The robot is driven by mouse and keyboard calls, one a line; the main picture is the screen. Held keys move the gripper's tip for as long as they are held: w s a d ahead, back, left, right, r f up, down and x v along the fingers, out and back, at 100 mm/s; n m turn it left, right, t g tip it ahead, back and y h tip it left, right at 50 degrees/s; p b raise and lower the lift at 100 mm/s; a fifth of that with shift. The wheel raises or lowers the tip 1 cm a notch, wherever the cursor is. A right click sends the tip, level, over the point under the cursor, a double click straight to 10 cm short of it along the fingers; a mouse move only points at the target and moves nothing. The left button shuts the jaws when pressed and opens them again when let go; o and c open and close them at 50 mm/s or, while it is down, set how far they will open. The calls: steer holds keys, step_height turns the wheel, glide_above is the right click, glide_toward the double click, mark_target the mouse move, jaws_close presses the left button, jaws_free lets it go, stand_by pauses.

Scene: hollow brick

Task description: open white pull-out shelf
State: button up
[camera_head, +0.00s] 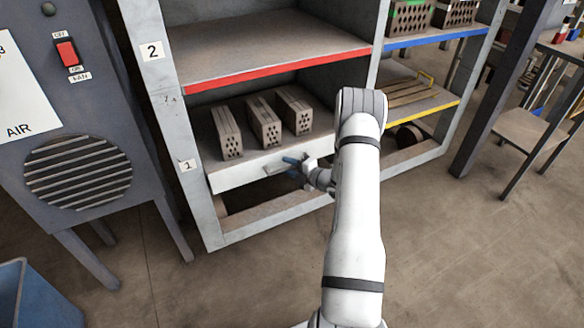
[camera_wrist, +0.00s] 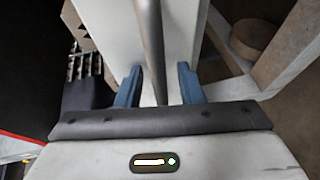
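The white pull-out shelf (camera_head: 240,177) is at the bottom level of the rack, labelled 1, and bears three hollow bricks. Its front has a grey bar handle (camera_head: 283,167). My gripper (camera_head: 298,163) is at the right part of the handle. In the wrist view, the handle (camera_wrist: 152,40) runs between the two blue fingers of my gripper (camera_wrist: 158,86), with a gap on both sides, so the gripper is open around it. The white shelf front (camera_wrist: 182,35) lies just behind. My arm hides the right end of the shelf in the head view.
The grey rack post (camera_head: 188,150) stands left of the shelf, with a grey fan cabinet (camera_head: 75,130) beyond it. A red-edged shelf (camera_head: 280,65) is above. A dark post (camera_head: 500,100) and chair (camera_head: 535,130) stand right. The floor in front is clear.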

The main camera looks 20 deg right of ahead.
steer(key=shift+c, duration=0.3)
jaws_close()
